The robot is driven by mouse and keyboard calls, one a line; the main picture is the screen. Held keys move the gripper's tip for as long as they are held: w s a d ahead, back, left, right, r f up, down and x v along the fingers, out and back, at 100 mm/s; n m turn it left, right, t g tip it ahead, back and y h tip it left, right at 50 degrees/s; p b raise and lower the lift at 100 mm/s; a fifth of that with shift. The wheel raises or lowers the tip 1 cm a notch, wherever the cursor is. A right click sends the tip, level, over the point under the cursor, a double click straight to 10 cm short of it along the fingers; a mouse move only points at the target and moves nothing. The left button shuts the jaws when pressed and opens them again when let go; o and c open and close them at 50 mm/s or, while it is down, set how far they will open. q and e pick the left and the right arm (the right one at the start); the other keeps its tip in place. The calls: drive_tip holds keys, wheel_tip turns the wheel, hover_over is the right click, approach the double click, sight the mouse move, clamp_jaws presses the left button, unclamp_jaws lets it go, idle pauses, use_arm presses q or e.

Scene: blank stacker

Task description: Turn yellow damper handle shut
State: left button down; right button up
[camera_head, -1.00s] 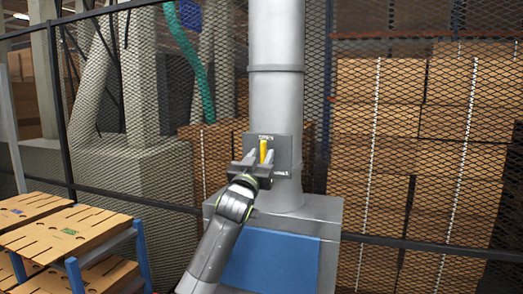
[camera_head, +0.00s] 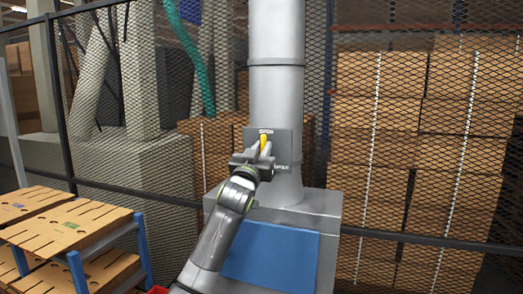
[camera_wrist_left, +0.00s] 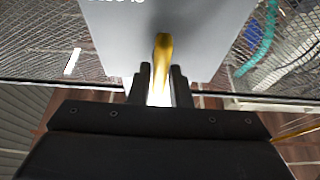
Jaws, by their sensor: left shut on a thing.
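The yellow damper handle (camera_head: 263,141) points upward on a grey plate (camera_head: 284,146) fixed to the round metal duct (camera_head: 277,100). In the left wrist view the yellow handle (camera_wrist_left: 162,55) stands between the two dark fingers. My left gripper (camera_head: 258,151) is at the handle, and the left wrist view (camera_wrist_left: 160,85) shows its fingers shut on it. My right gripper is out of view.
The duct stands on a grey box with a blue panel (camera_head: 270,256). A rack with brown slotted boards (camera_head: 70,232) is at the lower left. Mesh fencing and stacked cartons (camera_head: 430,170) lie behind. A small red thing shows at the bottom edge.

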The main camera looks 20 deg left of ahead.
use_arm(q)
drive_tip(key=shift+m, duration=0.4)
drive_tip(key=shift+m+h+p, duration=0.35)
drive_tip(key=shift+m+h, duration=0.45)
drive_tip(key=shift+f+m+h, duration=0.1)
drive_tip(key=shift+m+h, duration=0.5)
drive_tip(key=shift+m, duration=0.5)
drive_tip(key=shift+f+m+g+h+b, duration=0.1)
drive_tip(key=shift+m+g+h+b, duration=0.8)
drive_tip(key=shift+m, duration=2.05)
drive_tip(key=shift+r+m+g+h+b, duration=0.1)
drive_tip(key=shift+m+g+h+b, duration=0.25)
drive_tip(key=shift+m+g+b, duration=1.75)
drive_tip(key=shift+f+m+h+b, duration=0.1)
drive_tip(key=shift+m+h+b, duration=0.5)
drive_tip(key=shift+m, duration=3.15)
